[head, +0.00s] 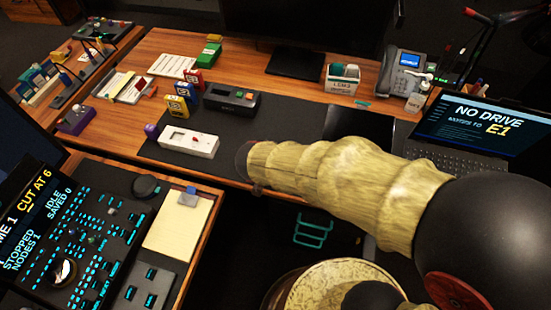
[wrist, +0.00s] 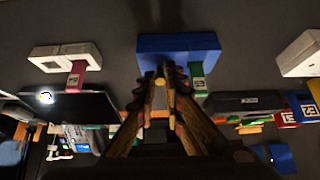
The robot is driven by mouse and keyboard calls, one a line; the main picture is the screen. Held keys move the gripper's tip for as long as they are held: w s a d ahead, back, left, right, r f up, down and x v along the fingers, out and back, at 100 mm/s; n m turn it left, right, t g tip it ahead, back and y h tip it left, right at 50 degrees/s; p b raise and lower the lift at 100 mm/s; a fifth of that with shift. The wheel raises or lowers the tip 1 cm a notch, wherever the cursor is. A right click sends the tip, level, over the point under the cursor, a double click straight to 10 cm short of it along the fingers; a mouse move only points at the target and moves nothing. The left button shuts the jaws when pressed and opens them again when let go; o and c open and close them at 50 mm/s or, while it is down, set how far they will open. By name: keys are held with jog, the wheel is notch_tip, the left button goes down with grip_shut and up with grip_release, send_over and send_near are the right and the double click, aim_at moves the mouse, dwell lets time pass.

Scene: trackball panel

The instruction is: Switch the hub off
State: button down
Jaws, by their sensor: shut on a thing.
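A white box with a small dark red spot (head: 188,141) lies at the front of the dark desk mat. A black box with small green and red marks (head: 232,97) lies behind it. I cannot tell for certain which thing is the hub. In the wrist view my gripper (wrist: 160,75) has its fingers converged over the near edge of a blue block (wrist: 180,46) with a green tag (wrist: 197,82). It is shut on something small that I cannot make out. My sleeved arm reaches left over the desk's front edge in the head view; the fingertips are not visible there.
A phone (head: 405,74), a laptop (head: 480,128) reading "NO DRIVE" and a labelled box (head: 342,80) stand on the right. A control panel (head: 85,235) fills the lower left. The wrist view also shows a white block (wrist: 62,55) with a pink tag.

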jog(key=shift+s+a+f+t, duration=0.15)
jog(key=shift+s+t, duration=0.1)
jog(key=shift+t, duration=0.35)
jog(key=shift+h, duration=0.3)
jog(key=c, duration=2.1)
grip_release()
jog(key=shift+c, duration=0.2)
jog(key=v, duration=1.2)
jog(key=shift+s+f, duration=0.15)
jog(key=shift+s, duration=0.1)
